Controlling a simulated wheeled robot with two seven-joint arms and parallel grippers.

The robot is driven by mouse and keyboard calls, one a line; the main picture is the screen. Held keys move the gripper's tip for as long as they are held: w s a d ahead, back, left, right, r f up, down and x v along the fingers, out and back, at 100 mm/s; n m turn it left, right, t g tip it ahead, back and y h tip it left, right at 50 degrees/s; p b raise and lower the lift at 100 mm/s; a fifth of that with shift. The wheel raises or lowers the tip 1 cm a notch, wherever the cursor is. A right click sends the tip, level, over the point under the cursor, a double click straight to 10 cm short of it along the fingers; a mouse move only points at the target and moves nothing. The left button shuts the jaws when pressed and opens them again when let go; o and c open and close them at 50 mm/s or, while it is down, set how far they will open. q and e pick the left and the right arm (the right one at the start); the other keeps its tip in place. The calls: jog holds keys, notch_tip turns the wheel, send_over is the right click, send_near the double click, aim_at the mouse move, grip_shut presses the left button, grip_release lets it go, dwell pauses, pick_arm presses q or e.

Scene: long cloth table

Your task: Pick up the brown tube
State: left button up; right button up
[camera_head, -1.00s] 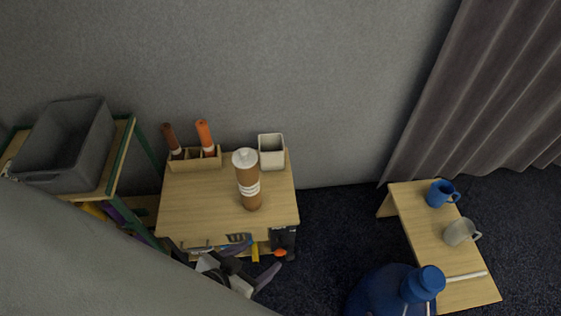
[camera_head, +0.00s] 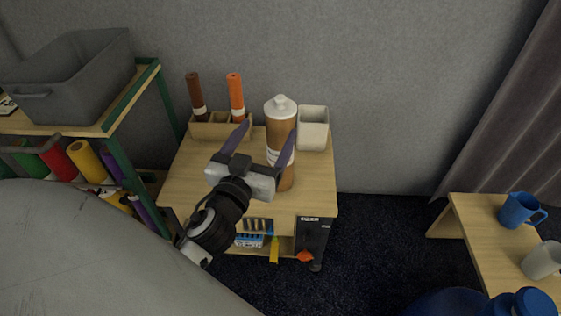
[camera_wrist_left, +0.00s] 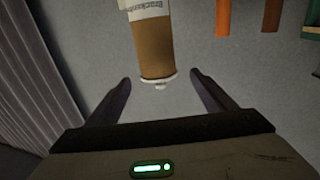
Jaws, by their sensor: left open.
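A dark brown tube (camera_head: 196,94) stands upright in a wooden holder (camera_head: 214,131) at the back left of the small table, beside an orange tube (camera_head: 236,92). A larger brown bottle-like tube (camera_head: 280,125) with a white cap stands to their right; my right-hand finger partly covers it. My left gripper (camera_head: 262,141) is open and empty, in front of the capped tube. In the left wrist view the capped tube (camera_wrist_left: 156,45) shows just beyond the space between the fingers (camera_wrist_left: 160,90), and the dark brown one (camera_wrist_left: 271,15) at upper right. My right gripper is not in view.
A cream square cup (camera_head: 313,130) stands right of the capped tube. A shelf with a grey bin (camera_head: 75,80) is at the left. A low bench (camera_head: 478,240) with a blue mug (camera_head: 519,211) is at the right. The table's left part (camera_head: 190,172) is clear.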

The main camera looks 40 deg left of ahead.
aim_at(281, 112)
pick_arm(q)
jog(key=x, duration=0.9)
jog(key=shift+w+d+f, duration=0.15)
jog(key=shift+c, duration=0.4)
jog(key=c, duration=1.4)
jog(key=shift+c, duration=0.4)
